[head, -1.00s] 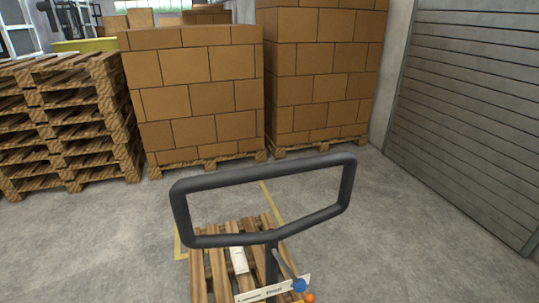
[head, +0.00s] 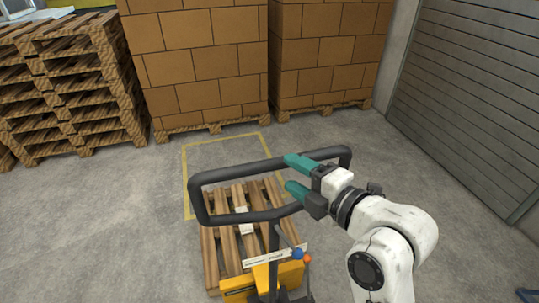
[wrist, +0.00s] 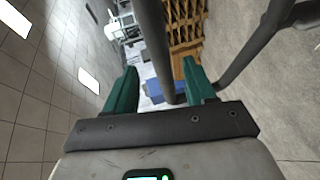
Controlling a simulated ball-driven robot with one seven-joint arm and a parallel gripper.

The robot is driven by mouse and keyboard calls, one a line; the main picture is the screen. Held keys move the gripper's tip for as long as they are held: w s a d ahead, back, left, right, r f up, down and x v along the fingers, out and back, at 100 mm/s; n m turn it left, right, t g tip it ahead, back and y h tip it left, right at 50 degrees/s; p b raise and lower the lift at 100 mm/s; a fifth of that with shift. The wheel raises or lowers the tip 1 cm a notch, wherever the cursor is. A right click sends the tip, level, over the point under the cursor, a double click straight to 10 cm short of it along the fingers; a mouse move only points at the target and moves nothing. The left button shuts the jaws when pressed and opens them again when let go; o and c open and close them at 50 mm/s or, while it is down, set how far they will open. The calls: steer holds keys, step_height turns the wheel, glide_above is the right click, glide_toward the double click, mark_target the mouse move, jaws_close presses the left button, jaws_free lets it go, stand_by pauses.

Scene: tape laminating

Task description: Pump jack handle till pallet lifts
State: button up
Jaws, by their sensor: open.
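The pallet jack's black loop handle (head: 240,172) stands upright in the middle of the head view. My gripper (head: 295,174) is at the right part of the loop, its two green fingers apart and pointing left. In the wrist view a dark handle bar (wrist: 158,45) passes between the open fingers (wrist: 162,88); I cannot tell whether they touch it. The wooden pallet (head: 213,250) lies low behind the handle, seen through and below the loop. The jack's yellow body (head: 287,273) is at its near end. Any gap under the pallet is not visible.
A blue knob (head: 298,254) and an orange knob sit on the handle post. A yellow floor outline (head: 222,140) lies beyond the pallet. Box stacks (head: 195,65) stand behind, stacked pallets (head: 70,85) at left, a grey shutter (head: 470,90) at right.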

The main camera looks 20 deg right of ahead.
mark_target(269, 160)
steer(key=p+x, duration=0.2)
steer(key=x, duration=0.6)
steer(key=shift+w+a+f, duration=0.1)
steer(key=shift+w+a, duration=0.05)
steer(key=shift+c, duration=0.2)
jaws_close()
